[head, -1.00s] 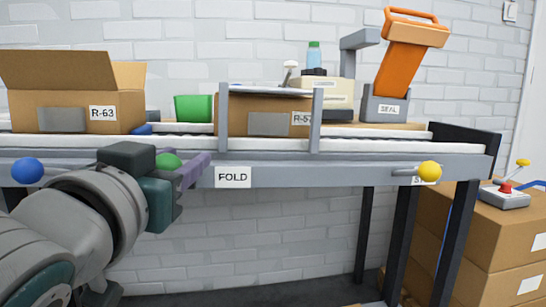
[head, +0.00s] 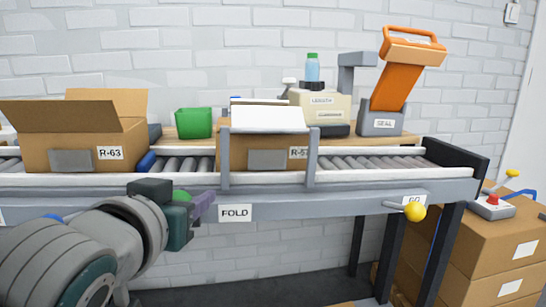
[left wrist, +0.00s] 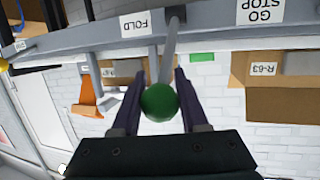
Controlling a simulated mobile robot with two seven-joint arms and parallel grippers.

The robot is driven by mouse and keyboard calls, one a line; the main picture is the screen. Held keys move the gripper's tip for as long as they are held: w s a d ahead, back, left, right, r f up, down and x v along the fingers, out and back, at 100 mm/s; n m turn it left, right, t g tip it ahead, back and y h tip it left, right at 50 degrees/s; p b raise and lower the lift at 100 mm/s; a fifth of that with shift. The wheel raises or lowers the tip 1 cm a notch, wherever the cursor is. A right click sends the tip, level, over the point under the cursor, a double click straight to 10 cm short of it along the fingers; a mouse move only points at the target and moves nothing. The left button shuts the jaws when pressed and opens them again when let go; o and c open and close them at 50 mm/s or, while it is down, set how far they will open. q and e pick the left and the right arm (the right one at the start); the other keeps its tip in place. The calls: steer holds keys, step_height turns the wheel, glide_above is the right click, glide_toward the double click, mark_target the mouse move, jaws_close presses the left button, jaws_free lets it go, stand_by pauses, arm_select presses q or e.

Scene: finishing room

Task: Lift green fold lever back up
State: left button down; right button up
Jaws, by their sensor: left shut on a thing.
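The green fold lever has a round green knob (head: 181,196) at the front rail, left of the FOLD label (head: 235,213). My left gripper (head: 196,212) is shut on this knob, and its purple fingers partly cover it in the head view. In the left wrist view the knob (left wrist: 159,102) sits between the two fingers, and the grey lever rod (left wrist: 170,48) runs from it to the rail beside the upside-down FOLD label. My right gripper is not in view.
An open carton marked R-63 (head: 110,153) and another carton (head: 262,157) under a grey frame (head: 314,158) stand on the roller conveyor. A yellow knob (head: 415,212) sticks out at the rail's right. Stacked boxes (head: 490,240) stand at the right.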

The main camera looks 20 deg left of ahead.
arm_select(q)
steer(key=w+a+r+n+g+h+p, duration=0.1)
steer(key=w+g+p, duration=0.5)
steer(key=p, duration=0.7)
steer(key=shift+w+a+r+g+h, duration=0.45)
steer(key=shift+a+r+h, duration=0.5)
steer(key=shift+a, duration=0.65)
steer(key=shift+f, duration=0.1)
steer(key=shift+c, duration=2.2)
jaws_free()
steer(key=shift+w, duration=0.1)
steer(key=shift+n, duration=0.3)
